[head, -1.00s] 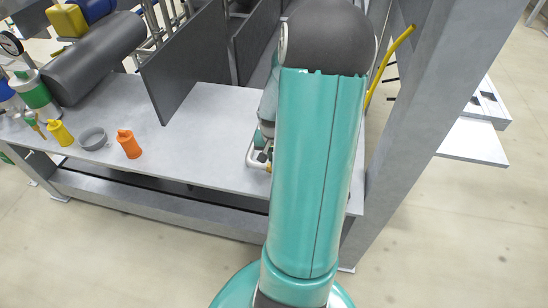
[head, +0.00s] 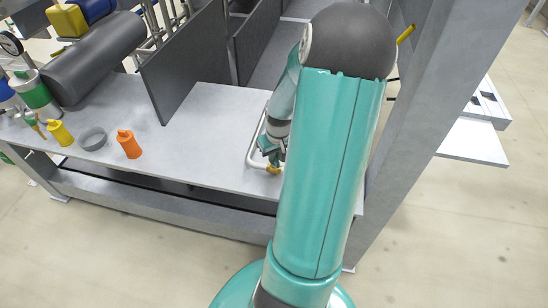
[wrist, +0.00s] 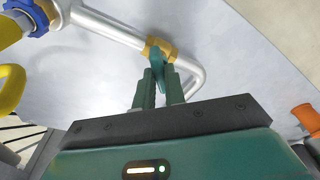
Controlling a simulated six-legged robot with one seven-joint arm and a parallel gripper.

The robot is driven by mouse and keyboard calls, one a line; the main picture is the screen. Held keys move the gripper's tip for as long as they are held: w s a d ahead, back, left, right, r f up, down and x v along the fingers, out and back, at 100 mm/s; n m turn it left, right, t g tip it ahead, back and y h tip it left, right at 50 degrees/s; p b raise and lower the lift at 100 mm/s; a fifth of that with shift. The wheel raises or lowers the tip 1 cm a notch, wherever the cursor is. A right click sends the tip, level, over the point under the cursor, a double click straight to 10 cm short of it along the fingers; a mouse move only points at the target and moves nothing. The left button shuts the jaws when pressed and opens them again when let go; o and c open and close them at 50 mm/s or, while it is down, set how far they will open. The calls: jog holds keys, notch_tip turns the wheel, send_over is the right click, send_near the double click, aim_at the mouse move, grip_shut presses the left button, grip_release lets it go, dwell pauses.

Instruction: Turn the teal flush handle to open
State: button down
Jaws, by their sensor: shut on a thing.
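The teal flush handle (wrist: 157,59) sits on a brass valve body (wrist: 152,46) on a bent silver pipe (wrist: 113,31) in the wrist view. My gripper (wrist: 160,76) has its two dark green fingers at the handle, one on each side, and is shut on it. The fingers hide part of the handle. In the head view, my gripper (head: 270,148) is low over the bench, beside the silver pipe (head: 252,151) and brass valve (head: 273,169). My own arm covers the area right of it.
An orange bottle (head: 129,145), a grey ring-shaped bowl (head: 93,138) and a yellow bottle (head: 60,133) stand on the grey bench (head: 200,150). Dark upright panels (head: 185,60) rise behind. A grey post (head: 405,130) stands at the right.

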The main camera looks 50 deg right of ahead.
jog(key=shift+n, duration=0.7)
jog(key=n, duration=0.3)
jog(key=shift+y, duration=0.4)
jog(key=shift+n, duration=0.8)
jog(key=n, duration=0.3)
jog(key=shift+d+y, duration=0.1)
jog(key=shift+y, duration=0.2)
jog(key=c, duration=1.8)
grip_release()
jog(key=shift+n, duration=0.4)
jog(key=shift+c, duration=0.2)
jog(key=o, duration=0.5)
